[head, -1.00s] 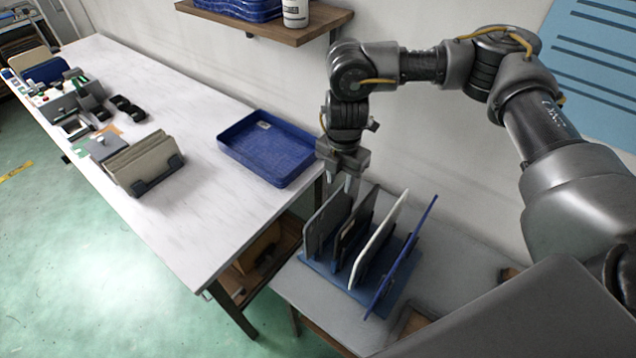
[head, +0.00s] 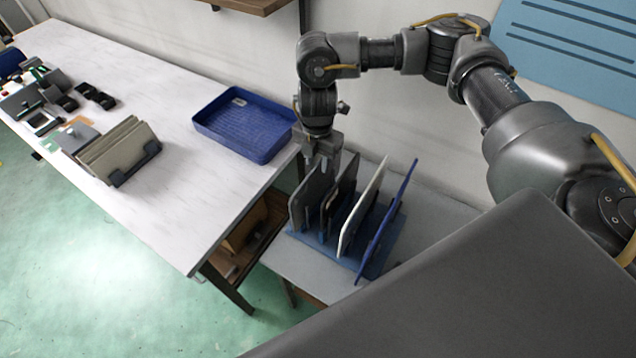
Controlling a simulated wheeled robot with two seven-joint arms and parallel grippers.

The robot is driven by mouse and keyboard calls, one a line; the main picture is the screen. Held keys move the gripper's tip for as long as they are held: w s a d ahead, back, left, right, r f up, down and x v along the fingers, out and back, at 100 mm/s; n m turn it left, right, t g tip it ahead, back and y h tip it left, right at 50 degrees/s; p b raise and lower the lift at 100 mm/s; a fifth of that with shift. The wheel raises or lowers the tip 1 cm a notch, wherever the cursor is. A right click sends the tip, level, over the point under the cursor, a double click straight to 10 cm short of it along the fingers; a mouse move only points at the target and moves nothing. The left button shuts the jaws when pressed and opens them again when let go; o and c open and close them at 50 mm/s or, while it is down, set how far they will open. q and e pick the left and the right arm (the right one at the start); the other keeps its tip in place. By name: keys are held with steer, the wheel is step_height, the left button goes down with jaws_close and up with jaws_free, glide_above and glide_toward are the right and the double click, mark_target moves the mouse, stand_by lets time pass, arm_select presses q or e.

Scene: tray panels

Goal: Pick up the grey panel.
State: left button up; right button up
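The grey panel (head: 306,198) stands on edge at the left end of a blue rack (head: 325,244) on the low grey table. My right gripper (head: 320,166) points down at the top edge of the grey panel, close against it. One finger shows on the left side of the panel top; the other is mostly hidden, so I cannot tell whether the fingers are closed on it. The panel still stands in the rack. My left gripper is not in view.
Beside the grey panel stand a dark panel (head: 343,192), a white panel (head: 362,208) and a blue panel (head: 388,222), with narrow gaps. The white table (head: 180,235) at left holds a blue tray (head: 246,146) and a holder with beige panels (head: 122,150); its front is clear.

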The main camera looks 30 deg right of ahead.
mark_target(318, 184)
steer(key=shift+s+f+p, duration=0.1)
steer(key=shift+f+p, duration=0.35)
steer(key=shift+f, duration=2.15)
jaws_close()
